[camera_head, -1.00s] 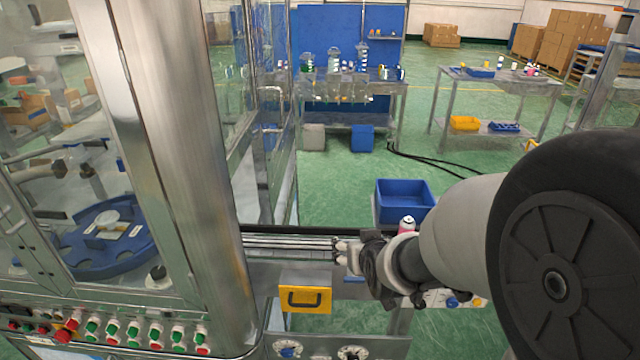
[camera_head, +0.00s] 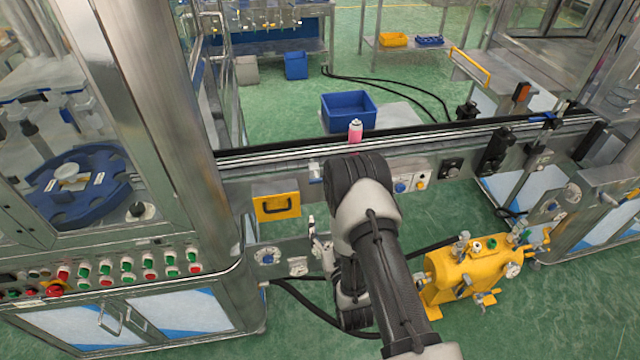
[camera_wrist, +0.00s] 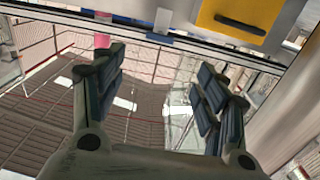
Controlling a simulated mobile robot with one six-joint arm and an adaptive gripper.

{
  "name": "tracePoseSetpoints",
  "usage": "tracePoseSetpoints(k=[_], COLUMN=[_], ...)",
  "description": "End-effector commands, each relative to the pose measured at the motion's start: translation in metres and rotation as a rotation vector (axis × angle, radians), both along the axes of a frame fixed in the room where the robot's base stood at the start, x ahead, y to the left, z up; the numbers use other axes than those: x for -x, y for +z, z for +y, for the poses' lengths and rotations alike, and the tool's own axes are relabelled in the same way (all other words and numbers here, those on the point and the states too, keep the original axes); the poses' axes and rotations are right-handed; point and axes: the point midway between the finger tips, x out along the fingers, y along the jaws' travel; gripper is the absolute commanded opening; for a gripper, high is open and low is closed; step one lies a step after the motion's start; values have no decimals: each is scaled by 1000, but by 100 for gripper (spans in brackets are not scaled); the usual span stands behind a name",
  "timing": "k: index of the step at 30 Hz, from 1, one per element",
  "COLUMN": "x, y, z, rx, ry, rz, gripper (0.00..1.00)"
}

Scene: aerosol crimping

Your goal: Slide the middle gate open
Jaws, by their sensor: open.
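My gripper (camera_wrist: 160,75) is open and empty in the wrist view, its two dark fingers spread apart. In the head view it is largely hidden behind my arm, below the conveyor (camera_head: 420,137). A small silver and blue fitting (camera_head: 315,171) sits on the conveyor's near side, right of a yellow panel with a black handle (camera_head: 277,206). The fitting (camera_wrist: 163,18) shows beyond the fingertips in the wrist view, apart from them. I cannot tell for sure which part is the middle gate. A pink can with a white top (camera_head: 355,131) stands upright at the conveyor.
A glass-walled machine (camera_head: 150,120) stands on the left, with several buttons on its front. A blue bin (camera_head: 348,110) is behind the conveyor. A yellow pump unit (camera_head: 470,268) stands on the floor to the right of my arm. Black hoses run along the floor.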

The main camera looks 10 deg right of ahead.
Motion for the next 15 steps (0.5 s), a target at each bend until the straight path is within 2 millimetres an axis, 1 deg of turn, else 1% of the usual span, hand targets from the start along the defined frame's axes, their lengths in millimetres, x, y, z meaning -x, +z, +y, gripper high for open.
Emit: tracePoseSetpoints(k=[2,5,8,15], x=[-5,-19,-39,-92], y=[0,1,1,1], z=[0,0,0,0], rx=[0,0,0,0], ry=[0,0,0,0], rz=[-7,-8,-9,-8], gripper=[67,67,67,67])
